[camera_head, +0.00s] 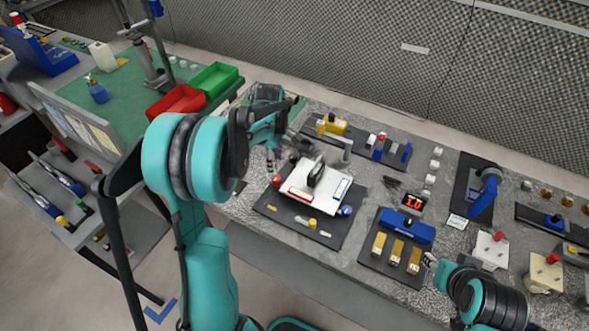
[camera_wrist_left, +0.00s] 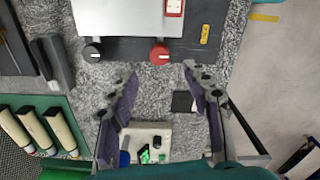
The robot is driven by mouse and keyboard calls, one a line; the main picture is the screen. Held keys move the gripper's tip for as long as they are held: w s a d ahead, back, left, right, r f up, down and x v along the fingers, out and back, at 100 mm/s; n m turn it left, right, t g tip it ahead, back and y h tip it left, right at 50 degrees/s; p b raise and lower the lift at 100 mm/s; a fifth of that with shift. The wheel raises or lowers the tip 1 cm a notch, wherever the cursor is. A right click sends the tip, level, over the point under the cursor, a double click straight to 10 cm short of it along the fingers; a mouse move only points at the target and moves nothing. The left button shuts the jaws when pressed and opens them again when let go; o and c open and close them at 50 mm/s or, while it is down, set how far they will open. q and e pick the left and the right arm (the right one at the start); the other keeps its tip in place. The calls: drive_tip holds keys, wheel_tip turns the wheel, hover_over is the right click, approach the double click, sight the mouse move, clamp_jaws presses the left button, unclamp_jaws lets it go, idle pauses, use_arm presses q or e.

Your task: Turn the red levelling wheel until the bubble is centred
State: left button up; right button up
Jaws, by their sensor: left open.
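The levelling device is a pale plate (camera_head: 321,187) on a dark base, with a red wheel (camera_head: 276,181) at its left and a blue wheel (camera_head: 346,211) at its right. In the left wrist view the red wheel (camera_wrist_left: 160,53) is at the plate's edge, beside a black wheel (camera_wrist_left: 92,53). A red-framed vial (camera_wrist_left: 173,7) is cut off at the top; I cannot make out its bubble. My left gripper (camera_wrist_left: 160,83) is open and empty, its fingertips apart from the red wheel, which lies between their lines. My right gripper (camera_head: 432,262) is at lower right, jaws unclear.
A dark board with a blue block and brass pieces (camera_head: 396,253) lies right of the device. A red display (camera_head: 413,202) stands behind it. Red (camera_head: 176,102) and green (camera_head: 214,79) bins are at the left. A foam wall (camera_head: 350,50) closes the back.

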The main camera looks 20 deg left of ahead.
sight(277, 178)
use_arm(q)
drive_tip(key=shift+w+f, duration=0.15)
drive_tip(key=shift+f, duration=0.2)
wheel_tip(277, 178, down, 7)
drive_tip(key=shift+f+b, duration=0.15)
drive_tip(key=shift+b, duration=0.8)
clamp_jaws()
